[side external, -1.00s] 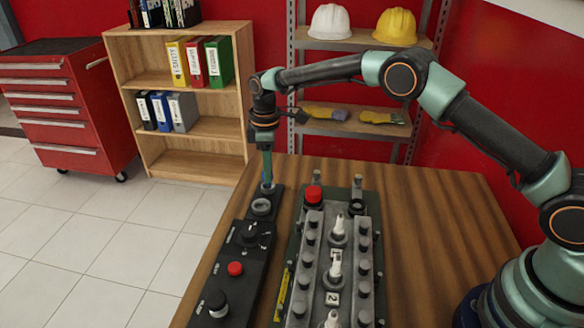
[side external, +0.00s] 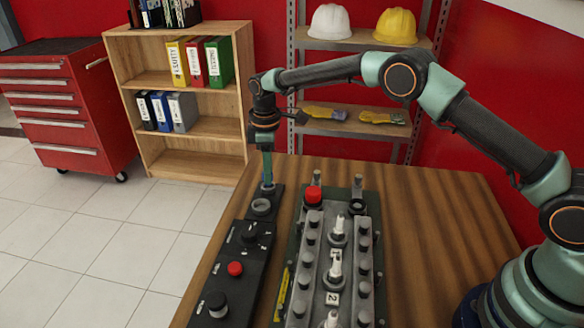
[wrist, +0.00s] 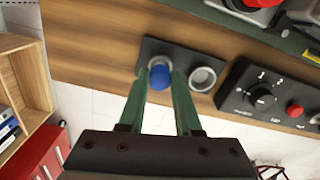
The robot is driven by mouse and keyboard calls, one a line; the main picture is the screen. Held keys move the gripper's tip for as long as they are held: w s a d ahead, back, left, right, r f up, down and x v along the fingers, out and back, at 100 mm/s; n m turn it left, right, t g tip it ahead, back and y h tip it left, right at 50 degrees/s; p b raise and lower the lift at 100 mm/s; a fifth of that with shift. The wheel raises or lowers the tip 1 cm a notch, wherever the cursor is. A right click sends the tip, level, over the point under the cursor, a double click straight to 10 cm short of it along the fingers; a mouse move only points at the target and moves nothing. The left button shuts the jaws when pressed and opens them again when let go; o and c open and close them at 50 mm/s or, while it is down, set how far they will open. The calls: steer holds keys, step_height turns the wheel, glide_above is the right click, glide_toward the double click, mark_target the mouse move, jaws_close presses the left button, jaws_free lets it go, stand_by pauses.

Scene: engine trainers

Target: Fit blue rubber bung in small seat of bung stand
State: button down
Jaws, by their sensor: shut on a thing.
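The blue rubber bung (wrist: 160,77) is between the tips of my gripper (wrist: 160,82) in the wrist view, and the gripper is shut on it. In the side view my gripper (side external: 267,182) points straight down at the far end of the dark bung stand (side external: 278,196). The stand (wrist: 183,61) has two grey ring seats. One seat (wrist: 157,62) is partly hidden behind the bung; the other (wrist: 203,77) is empty and also shows in the side view (side external: 261,206). I cannot tell whether the bung is inside its seat or just above it.
A black control panel (side external: 238,262) with knobs and a red button adjoins the stand. An engine trainer (side external: 335,250) with a red cap (side external: 313,194) and several white plugs stands to its right. The wooden table (side external: 440,220) is bare further right.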

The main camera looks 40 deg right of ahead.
steer(key=shift+f, duration=0.8)
stand_by(1.2)
steer(key=shift+c, duration=0.6)
jaws_free()
steer(key=shift+r, duration=0.1)
steer(key=shift+r, duration=3.4)
